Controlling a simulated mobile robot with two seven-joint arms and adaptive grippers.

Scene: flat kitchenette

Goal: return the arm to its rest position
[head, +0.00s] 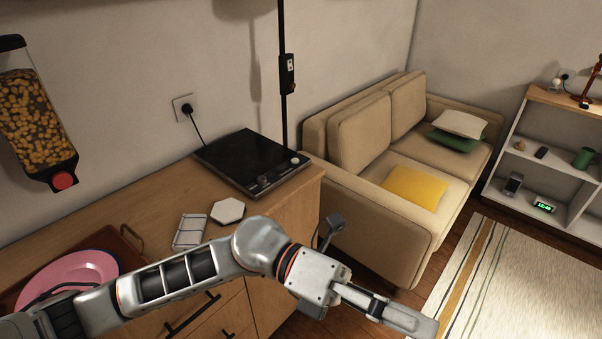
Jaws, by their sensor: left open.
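My left arm reaches in from the lower left, across the front of the wooden counter (75,222). Its gripper (384,274) is past the counter's right end, in front of the beige sofa and above the floor. Its fingers are spread apart with nothing between them. One dark finger points up near the sofa's side and the other stretches to the lower right. My right gripper is not in view.
A beige sofa (345,190) and white shelf (520,150) stand beyond.

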